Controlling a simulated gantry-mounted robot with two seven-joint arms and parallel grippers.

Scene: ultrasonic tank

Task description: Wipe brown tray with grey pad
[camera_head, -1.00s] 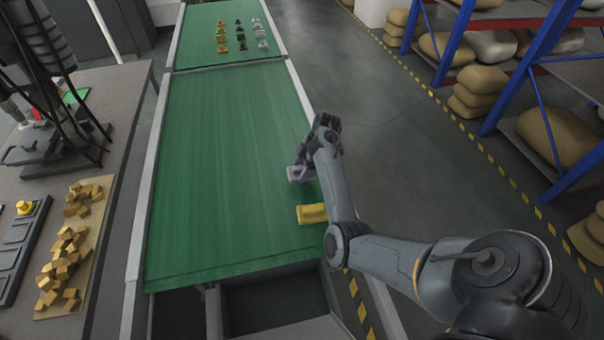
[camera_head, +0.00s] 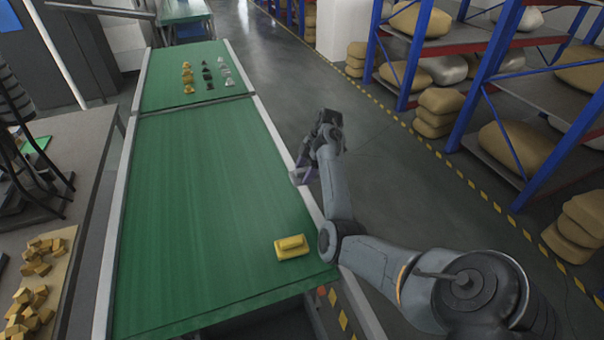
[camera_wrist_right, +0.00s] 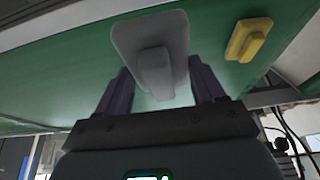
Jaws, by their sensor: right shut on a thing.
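The grey pad (camera_wrist_right: 178,38), a flat plate with a raised grip, shows in the right wrist view between the fingers of my right gripper (camera_head: 302,172). The gripper is shut on it. In the head view the gripper is at the right edge of the green belt, and the pad is hard to make out there. A tan-brown tray (camera_head: 62,262) lies on the table at the lower left, bearing several gold blocks; the picture's edge cuts it off. My left gripper is not in view.
A yellow pad (camera_head: 291,247) of similar shape lies on the green belt (camera_head: 190,190) near its front right. Several small gold, black and silver parts (camera_head: 207,75) stand at the belt's far end. Racks with sacks stand at right. Most of the belt is clear.

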